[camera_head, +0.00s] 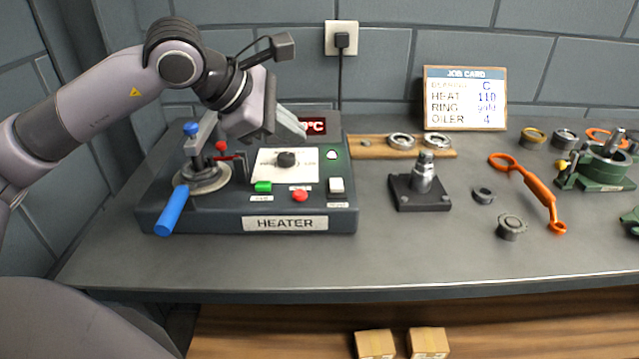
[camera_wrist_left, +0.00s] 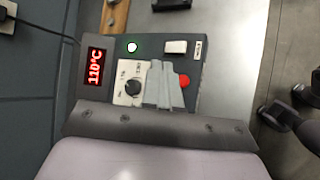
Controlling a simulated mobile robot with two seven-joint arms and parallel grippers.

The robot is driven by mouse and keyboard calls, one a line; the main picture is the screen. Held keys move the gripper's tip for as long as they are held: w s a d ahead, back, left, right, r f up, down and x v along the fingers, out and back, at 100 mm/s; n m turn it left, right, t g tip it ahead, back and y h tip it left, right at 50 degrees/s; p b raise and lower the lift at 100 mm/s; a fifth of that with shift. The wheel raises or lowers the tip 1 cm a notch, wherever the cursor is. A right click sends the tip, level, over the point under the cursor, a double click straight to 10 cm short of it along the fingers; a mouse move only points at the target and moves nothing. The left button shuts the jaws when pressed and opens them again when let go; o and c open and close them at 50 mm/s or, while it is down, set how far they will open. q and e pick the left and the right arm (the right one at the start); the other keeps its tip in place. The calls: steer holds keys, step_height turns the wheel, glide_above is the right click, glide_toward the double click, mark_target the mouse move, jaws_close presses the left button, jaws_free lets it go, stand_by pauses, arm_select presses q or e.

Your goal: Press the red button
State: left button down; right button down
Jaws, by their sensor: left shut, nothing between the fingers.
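The red button (camera_head: 299,196) is on the sloped front of the dark heater box (camera_head: 210,219), between a green button (camera_head: 263,187) and a white button (camera_head: 336,185). In the left wrist view the red button (camera_wrist_left: 184,81) shows just right of my fingertips. My left gripper (camera_head: 299,130) is above the rear of the heater, apart from the red button, shut and empty. Its grey fingers (camera_wrist_left: 164,84) partly cover the panel by the dial (camera_wrist_left: 133,88) in the wrist view. The heater display (camera_wrist_left: 95,67) reads 110°C. My right gripper is not in view.
A blue-handled lever (camera_head: 172,209) stands at the heater's left. To the right are a black stand with a metal post (camera_head: 423,181), loose rings, an orange tool (camera_head: 535,187) and a green fixture (camera_head: 600,168). A job card (camera_head: 465,98) leans at the back. The front table strip is clear.

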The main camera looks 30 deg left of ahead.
mark_target(295, 196)
arm_select(q)
steer(key=shift+w+r, duration=0.1)
steer(key=shift+w, duration=0.25)
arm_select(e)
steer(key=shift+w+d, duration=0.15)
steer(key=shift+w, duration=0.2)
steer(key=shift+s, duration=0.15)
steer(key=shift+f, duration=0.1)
